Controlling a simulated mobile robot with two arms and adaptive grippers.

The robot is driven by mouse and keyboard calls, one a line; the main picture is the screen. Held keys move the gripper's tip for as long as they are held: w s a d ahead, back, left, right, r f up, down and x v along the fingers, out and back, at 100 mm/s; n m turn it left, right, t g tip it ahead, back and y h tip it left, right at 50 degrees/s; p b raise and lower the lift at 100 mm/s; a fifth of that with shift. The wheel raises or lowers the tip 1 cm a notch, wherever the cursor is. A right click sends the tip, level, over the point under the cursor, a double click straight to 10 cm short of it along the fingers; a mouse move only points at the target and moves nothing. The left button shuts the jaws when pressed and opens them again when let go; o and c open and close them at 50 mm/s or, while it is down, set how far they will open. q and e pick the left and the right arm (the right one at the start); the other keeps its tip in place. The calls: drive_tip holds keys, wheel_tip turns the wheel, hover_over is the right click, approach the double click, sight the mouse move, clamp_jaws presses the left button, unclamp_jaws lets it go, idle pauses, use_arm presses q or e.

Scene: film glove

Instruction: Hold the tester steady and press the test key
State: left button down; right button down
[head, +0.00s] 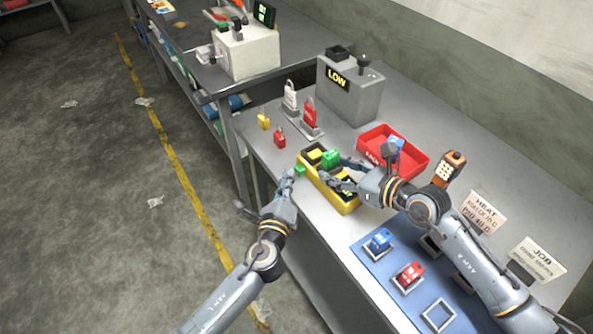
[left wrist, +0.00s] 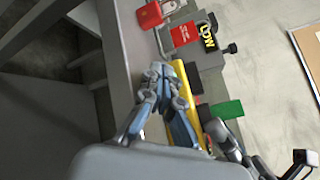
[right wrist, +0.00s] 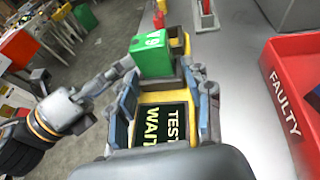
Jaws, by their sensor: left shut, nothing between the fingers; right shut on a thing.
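The yellow tester (head: 347,206) stands near the front edge of the grey bench. Its dark screen (right wrist: 165,122) reads TEST WAIT in the right wrist view. A green block (head: 331,158) sits at its far end and also shows in the right wrist view (right wrist: 152,58). A small green piece (head: 300,170) shows at the tester's left side; I cannot tell whether it is the test key. My right gripper (head: 345,174) is shut on the tester, one finger along each side. My left gripper (head: 289,174) is shut and empty beside the tester's left far end, close to the small green piece.
A red FAULTY tray (head: 419,174) stands right of the tester. A blue mat (head: 383,262) with blue and red blocks lies in front. The bench's left edge is close.

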use_arm(q)
drive_tip(key=shift+w+d, duration=0.25)
drive_tip(key=shift+d, duration=0.1)
use_arm(e)
drive_tip(key=shift+f, duration=0.1)
idle(0.3)
use_arm(q)
drive_tip(key=shift+s+a, duration=0.1)
idle(0.3)
drive_tip(key=shift+s+a, duration=0.4)
drive_tip(key=shift+a, duration=0.15)
drive_tip(key=shift+s+a, duration=0.75)
drive_tip(key=shift+a, duration=0.3)
drive_tip(key=shift+s+a, duration=0.7)
drive_tip(key=shift+a, duration=0.35)
use_arm(e)
drive_tip(key=shift+c, duration=2.4)
unclamp_jaws()
